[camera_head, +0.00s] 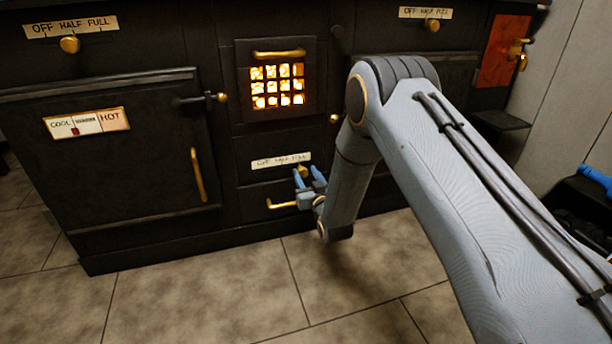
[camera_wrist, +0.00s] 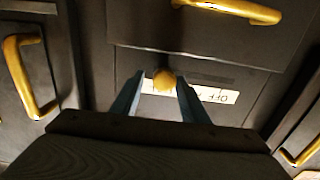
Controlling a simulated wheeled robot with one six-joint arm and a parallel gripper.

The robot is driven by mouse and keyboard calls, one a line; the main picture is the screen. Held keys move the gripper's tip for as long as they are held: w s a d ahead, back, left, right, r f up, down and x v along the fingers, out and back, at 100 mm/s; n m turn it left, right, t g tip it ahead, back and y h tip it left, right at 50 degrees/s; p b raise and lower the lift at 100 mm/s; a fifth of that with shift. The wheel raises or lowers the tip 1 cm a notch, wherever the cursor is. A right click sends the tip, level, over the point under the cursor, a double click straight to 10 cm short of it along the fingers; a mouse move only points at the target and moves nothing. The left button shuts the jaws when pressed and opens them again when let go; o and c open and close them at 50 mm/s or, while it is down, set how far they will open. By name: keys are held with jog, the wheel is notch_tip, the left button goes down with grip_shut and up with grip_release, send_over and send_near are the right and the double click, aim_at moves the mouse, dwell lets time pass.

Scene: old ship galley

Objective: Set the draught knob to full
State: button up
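A small brass knob (camera_head: 303,171) sits just below the right end of a white OFF HALF FULL plate (camera_head: 268,163), near the word FULL, under the glowing firebox. My gripper (camera_head: 308,178) is at this knob, with one blue finger on each side of it. In the wrist view the knob (camera_wrist: 164,80) shows between the two fingertips (camera_wrist: 161,84), with a narrow gap on each side. The plate (camera_wrist: 218,95) appears upside down there, and the right finger and knob hide part of it. My gripper looks open around the knob.
A firebox door (camera_head: 278,84) glows above. A brass drawer handle (camera_head: 282,205) lies just below left of my gripper. Other OFF HALF FULL knobs sit at upper left (camera_head: 69,44) and upper right (camera_head: 432,25). The oven door handle (camera_head: 198,175) stands out at left. The tiled floor in front is clear.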

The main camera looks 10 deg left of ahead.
jog(key=shift+o, duration=0.2)
jog(key=shift+s, duration=0.15)
jog(key=shift+s+d, duration=0.1)
jog(key=shift+s, duration=0.15)
jog(key=p+v, duration=0.3)
jog(key=v, duration=0.4)
jog(key=shift+p, duration=0.35)
jog(key=shift+r, duration=0.1)
